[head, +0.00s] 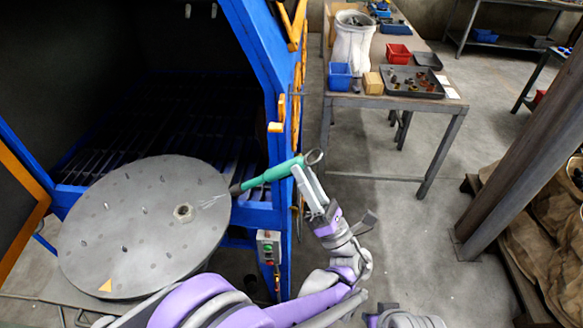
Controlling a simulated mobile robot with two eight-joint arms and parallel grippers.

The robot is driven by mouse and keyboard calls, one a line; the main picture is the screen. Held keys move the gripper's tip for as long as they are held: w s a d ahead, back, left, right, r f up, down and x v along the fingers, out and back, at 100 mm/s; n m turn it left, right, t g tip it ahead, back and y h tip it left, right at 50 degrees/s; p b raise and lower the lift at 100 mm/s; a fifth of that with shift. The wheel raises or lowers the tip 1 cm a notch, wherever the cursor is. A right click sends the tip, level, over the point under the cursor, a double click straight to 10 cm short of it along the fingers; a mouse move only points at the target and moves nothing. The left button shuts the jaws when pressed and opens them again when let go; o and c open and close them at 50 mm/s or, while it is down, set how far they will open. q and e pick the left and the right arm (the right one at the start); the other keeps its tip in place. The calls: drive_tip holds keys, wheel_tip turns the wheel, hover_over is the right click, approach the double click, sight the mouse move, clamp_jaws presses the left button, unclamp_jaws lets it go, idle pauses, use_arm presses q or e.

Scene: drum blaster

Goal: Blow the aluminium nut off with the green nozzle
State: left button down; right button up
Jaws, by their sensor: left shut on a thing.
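The green nozzle (270,175) is a green tube with a dark tip and a ring at its back end. My left gripper (304,172) is shut on it near the ring end. The tip points left and slightly down over the right edge of a round grey disc (130,245). Thin white streaks (213,201) show between the tip and the nut; tip and nut are apart. My right gripper is not in view.
A blue-framed cabinet (250,70) with a dark inside stands behind the disc. A button box (268,247) hangs on its front post. A workbench (400,102) with bins and trays stands at the back. A thick post (530,130) rises at right. Floor between is clear.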

sight(276, 170)
use_arm(q)
drive_tip(key=a+f, duration=0.1)
drive_tip(key=a+f+b, duration=0.1)
drive_tip(key=a, duration=0.1)
drive_tip(key=a+f+b, duration=0.1)
drive_tip(key=shift+s+a, duration=0.1)
drive_tip(key=shift+a, duration=0.15)
drive_tip(key=shift+a, duration=0.1)
idle(0.5)
drive_tip(key=shift+w+a, duration=0.45)
drive_tip(key=shift+w, duration=0.2)
idle(0.6)
drive_tip(key=shift+r+p, duration=2.05)
drive_tip(key=shift+r, duration=1)
